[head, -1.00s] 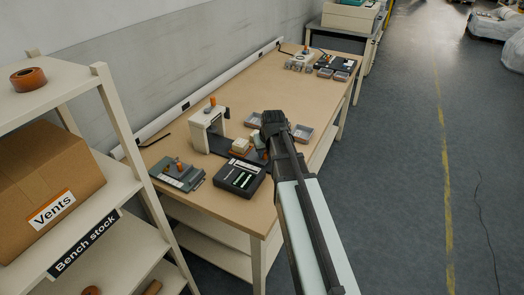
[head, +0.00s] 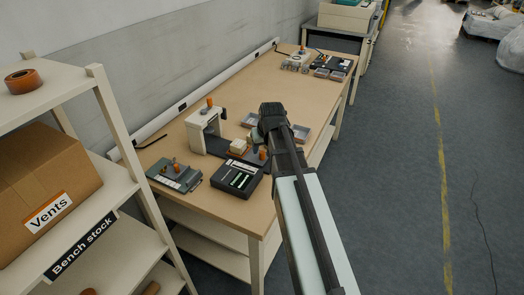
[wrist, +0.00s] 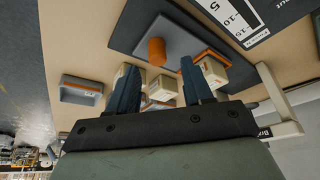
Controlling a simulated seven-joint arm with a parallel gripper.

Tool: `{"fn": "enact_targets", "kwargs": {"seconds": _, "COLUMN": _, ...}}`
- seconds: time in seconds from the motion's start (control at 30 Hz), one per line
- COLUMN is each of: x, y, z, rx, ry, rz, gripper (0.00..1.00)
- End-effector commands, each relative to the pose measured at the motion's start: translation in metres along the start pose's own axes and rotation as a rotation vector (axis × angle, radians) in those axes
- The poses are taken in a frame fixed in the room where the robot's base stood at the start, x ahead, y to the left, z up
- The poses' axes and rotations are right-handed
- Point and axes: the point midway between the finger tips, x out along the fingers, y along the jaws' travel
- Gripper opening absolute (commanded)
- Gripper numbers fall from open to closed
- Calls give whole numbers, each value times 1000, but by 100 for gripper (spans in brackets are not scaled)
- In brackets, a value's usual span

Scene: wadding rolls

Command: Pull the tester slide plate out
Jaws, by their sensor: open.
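The tester (head: 198,135) is a white upright frame on a dark base at the middle of the bench. A dark plate (head: 222,148) extends right from it, bearing a pale block (head: 238,146) and an orange knob (head: 263,153). In the wrist view the dark plate (wrist: 185,32) carries the orange knob (wrist: 157,50), and pale blocks with orange edging (wrist: 212,70) show beside and between the fingers. My gripper (wrist: 157,68) is open, its two fingers spread toward the knob with nothing between them that I can see held. In the head view my arm hides the fingertips.
A black device with a scale (head: 237,179) lies in front of the plate. A grey-green device (head: 174,175) lies to its left. Shallow trays (head: 300,133) stand close to my gripper.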

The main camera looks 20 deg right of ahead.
Motion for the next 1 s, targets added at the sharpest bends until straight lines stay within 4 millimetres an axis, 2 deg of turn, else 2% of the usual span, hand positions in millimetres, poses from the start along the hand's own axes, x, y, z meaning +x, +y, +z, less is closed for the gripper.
{"fn": "enact_targets", "kwargs": {"seconds": 0.1, "x": -19, "y": 0, "z": 0, "rx": 0, "ry": 2, "rz": 0, "gripper": 50}}
{"fn": "enact_targets", "kwargs": {"seconds": 0.5, "x": -74, "y": 0, "z": 0, "rx": 0, "ry": 1, "rz": 0, "gripper": 50}}
{"fn": "enact_targets", "kwargs": {"seconds": 0.73, "x": -93, "y": 0, "z": 0, "rx": 0, "ry": 0, "rz": 0, "gripper": 50}}
{"fn": "enact_targets", "kwargs": {"seconds": 1.0, "x": -99, "y": 0, "z": 0, "rx": 0, "ry": -2, "rz": 0, "gripper": 50}}
